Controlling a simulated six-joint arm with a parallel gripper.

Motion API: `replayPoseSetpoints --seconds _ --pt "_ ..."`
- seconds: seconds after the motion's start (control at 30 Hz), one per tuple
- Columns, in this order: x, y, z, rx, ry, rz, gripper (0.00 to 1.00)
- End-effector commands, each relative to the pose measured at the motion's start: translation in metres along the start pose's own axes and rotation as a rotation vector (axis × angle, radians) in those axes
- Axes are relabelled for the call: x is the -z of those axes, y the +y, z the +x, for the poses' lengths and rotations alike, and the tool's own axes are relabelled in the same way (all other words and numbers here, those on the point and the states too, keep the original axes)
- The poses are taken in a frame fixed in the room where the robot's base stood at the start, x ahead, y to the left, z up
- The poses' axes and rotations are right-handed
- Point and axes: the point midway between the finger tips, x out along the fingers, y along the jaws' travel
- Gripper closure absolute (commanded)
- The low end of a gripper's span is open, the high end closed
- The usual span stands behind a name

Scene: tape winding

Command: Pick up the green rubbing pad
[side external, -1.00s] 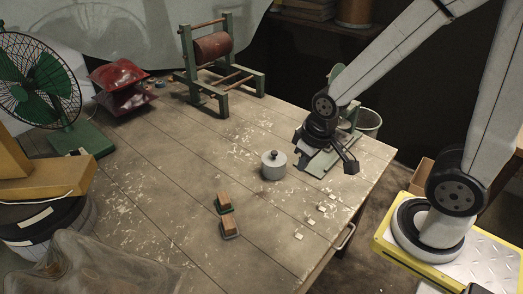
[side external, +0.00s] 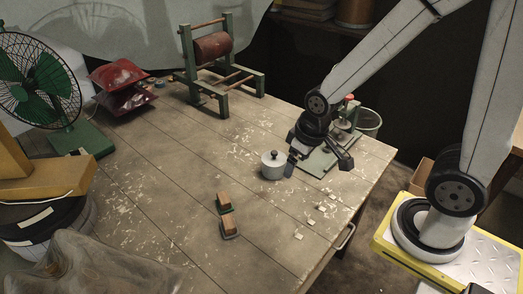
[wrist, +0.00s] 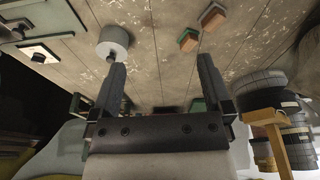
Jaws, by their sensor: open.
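Two small wooden-backed pads lie on the table left of my gripper (side external: 318,165). The farther one (side external: 223,202) has a dark base that looks greenish in the wrist view (wrist: 188,39), so it seems to be the green rubbing pad. The nearer wooden pad (side external: 229,224) has a greyish base; it shows at the top of the wrist view (wrist: 212,16). My gripper is open and empty above the table, apart from both pads. Its two fingers (wrist: 162,70) show wide apart in the wrist view.
A grey lidded canister (side external: 273,166) stands between my gripper and the pads. A green-based fixture (side external: 318,163) is behind my gripper. The table's middle is clear.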

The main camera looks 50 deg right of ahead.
Motion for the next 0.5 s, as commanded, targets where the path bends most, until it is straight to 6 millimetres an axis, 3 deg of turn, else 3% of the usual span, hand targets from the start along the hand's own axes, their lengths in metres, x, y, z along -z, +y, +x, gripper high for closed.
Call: replayPoseSetpoints --seconds 0.27,0.5 --pt "0.044 -0.007 0.025 0.028 -0.031 -0.205 0.0" --pt "0.086 -0.018 0.059 0.067 -0.054 -0.431 0.0"
